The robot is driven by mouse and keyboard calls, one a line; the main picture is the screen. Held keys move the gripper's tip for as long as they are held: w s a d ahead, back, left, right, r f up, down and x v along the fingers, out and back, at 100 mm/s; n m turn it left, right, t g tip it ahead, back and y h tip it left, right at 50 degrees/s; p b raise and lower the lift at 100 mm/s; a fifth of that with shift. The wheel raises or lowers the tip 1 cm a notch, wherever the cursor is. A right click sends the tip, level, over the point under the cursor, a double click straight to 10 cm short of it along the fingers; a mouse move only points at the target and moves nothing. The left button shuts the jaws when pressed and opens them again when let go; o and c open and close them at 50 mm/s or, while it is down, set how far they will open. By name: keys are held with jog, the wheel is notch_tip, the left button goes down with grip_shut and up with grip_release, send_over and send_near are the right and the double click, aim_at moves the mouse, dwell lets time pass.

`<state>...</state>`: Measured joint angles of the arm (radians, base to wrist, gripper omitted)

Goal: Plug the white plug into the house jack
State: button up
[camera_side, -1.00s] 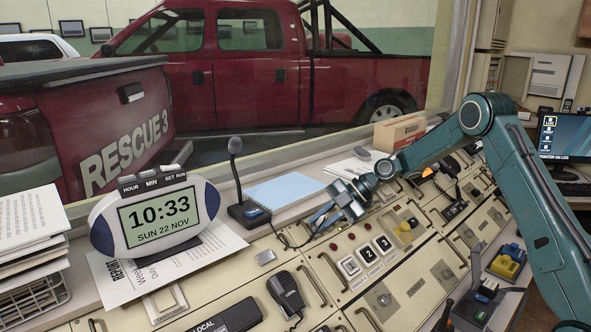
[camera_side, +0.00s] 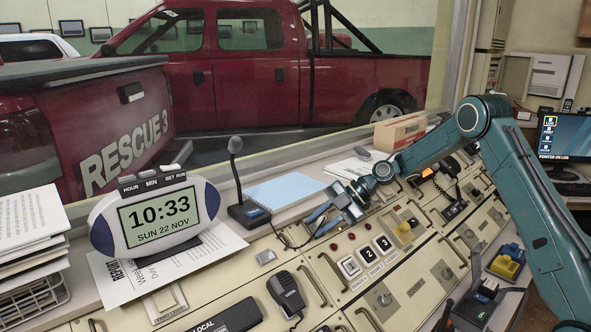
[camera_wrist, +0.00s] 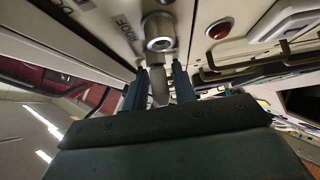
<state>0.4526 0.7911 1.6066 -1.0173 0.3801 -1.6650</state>
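In the wrist view, a pale, whitish-grey plug (camera_wrist: 159,88) stands between the two blue fingers of my gripper (camera_wrist: 160,78), with a gap showing on either side. Its far end meets a round metal jack (camera_wrist: 159,42) on the cream panel; how deep it sits I cannot tell. The plug and jack cannot be made out there.
A desk microphone (camera_side: 247,212) stands left of my gripper, with a dark cord nearby. A blue pad (camera_side: 284,189) lies behind. Numbered keys (camera_side: 366,253), metal handles and a yellow knob (camera_side: 404,229) rise from the console. A red lamp (camera_wrist: 220,29) is beside the jack.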

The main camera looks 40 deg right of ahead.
jog(key=shift+o, duration=1)
jog(key=shift+r, duration=0.1)
jog(key=v, duration=1.4)
